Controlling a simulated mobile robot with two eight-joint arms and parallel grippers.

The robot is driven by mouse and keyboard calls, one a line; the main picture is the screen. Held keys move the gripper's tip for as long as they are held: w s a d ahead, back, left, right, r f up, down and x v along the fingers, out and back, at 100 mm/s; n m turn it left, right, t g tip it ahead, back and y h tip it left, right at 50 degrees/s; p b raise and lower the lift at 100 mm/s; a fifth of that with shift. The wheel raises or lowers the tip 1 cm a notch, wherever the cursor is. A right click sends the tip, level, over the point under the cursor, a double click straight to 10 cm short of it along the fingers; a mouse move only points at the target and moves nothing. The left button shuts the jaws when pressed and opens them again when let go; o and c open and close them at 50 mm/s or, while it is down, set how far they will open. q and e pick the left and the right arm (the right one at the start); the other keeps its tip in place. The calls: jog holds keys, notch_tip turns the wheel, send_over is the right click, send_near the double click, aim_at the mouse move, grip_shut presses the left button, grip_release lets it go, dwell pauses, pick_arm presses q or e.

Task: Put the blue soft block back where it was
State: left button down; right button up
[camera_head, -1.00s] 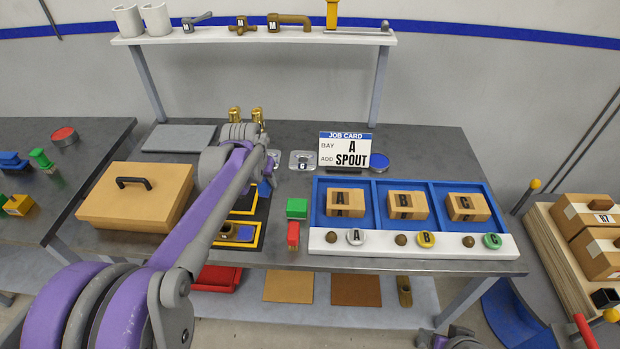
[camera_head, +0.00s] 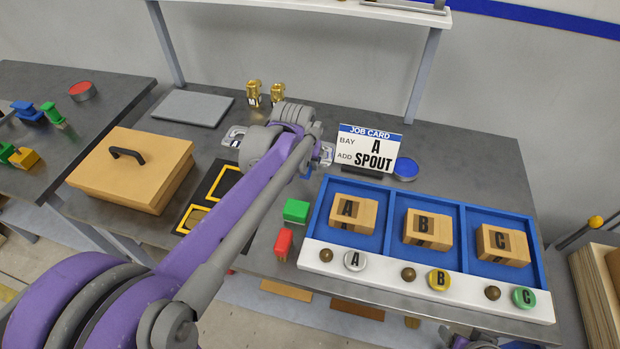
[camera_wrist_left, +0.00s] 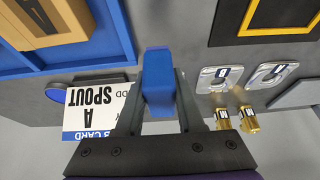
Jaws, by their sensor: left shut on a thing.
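The blue soft block (camera_wrist_left: 157,85) is clamped between the two fingers of my left gripper (camera_wrist_left: 158,95) in the left wrist view. In the head view my left arm reaches in over the table, and its own links mostly hide the gripper. A small blue patch (camera_head: 307,173) shows below the wrist, probably the block. The block is above the bench, between the blue bay tray and the black mat with yellow outlines (camera_head: 212,190); its exact height is unclear. My right gripper is not clearly seen.
A green block (camera_head: 296,211) and a red block (camera_head: 283,243) stand left of the blue bay tray (camera_head: 393,212). The job card (camera_head: 367,150) reads bay A, add spout. Brass parts (camera_head: 265,94) stand behind; a lidded tan box (camera_head: 130,170) sits left.

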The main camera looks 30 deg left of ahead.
aim_at(303, 169)
pick_arm(q)
notch_tip(303, 169, down, 2)
jog(key=shift+s, duration=0.1)
jog(key=shift+f, duration=2.1)
jog(key=shift+f+b, duration=0.1)
jog(key=shift+b, duration=0.2)
jog(key=c, duration=0.5)
grip_release()
jog(key=shift+r, duration=0.2)
jog(key=p+v, duration=0.1)
jog(key=v, duration=1.1)
jog(key=shift+a+f, duration=0.1)
